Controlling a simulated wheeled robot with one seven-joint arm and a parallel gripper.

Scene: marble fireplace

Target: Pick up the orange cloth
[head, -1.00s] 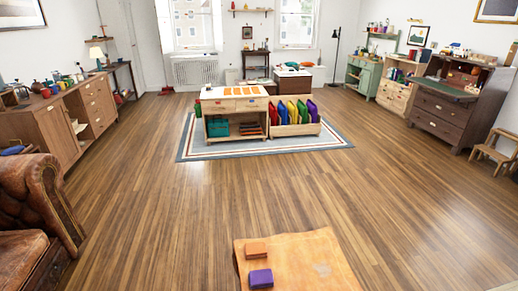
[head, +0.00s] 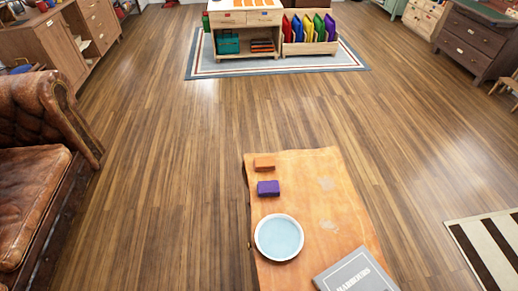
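A small folded orange cloth (head: 264,163) lies near the far left corner of a low wooden table (head: 320,213). A folded purple cloth (head: 268,188) lies just nearer to me, apart from it. My gripper is not in view.
A round pale-blue dish with a white rim (head: 279,237) and a grey book (head: 355,273) lie on the nearer part of the table. A brown leather armchair (head: 40,190) stands at left. A striped rug (head: 490,248) lies at right. The wooden floor (head: 160,170) around the table is mostly clear.

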